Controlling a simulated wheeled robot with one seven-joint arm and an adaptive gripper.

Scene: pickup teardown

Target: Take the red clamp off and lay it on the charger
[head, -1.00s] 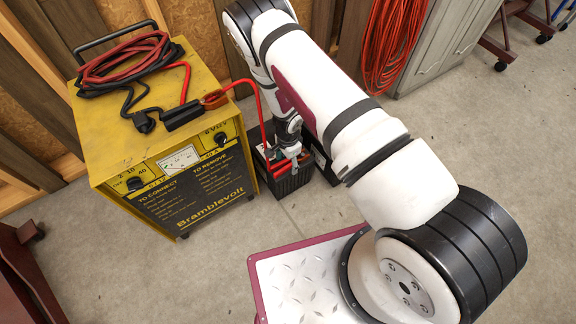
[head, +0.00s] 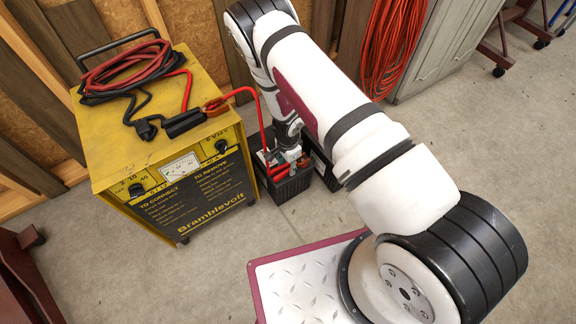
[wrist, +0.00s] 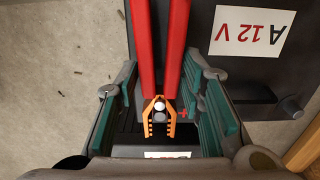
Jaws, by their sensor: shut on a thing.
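The red clamp has two red handles (wrist: 159,50) and orange toothed jaws (wrist: 158,122), which sit around a round terminal post in the wrist view. My gripper (wrist: 160,108) has its teal-padded fingers either side of the clamp and is shut on it; the exact contact is hard to see. In the head view my gripper (head: 290,150) is low over the black battery (head: 290,188), with a red handle (head: 277,172) showing beside it. The yellow charger (head: 125,157) stands to the left, and a red cable (head: 261,110) runs from its top to the clamp.
A second black case (head: 325,172) stands right of the battery. A grey cabinet is behind. The concrete floor in front is clear.

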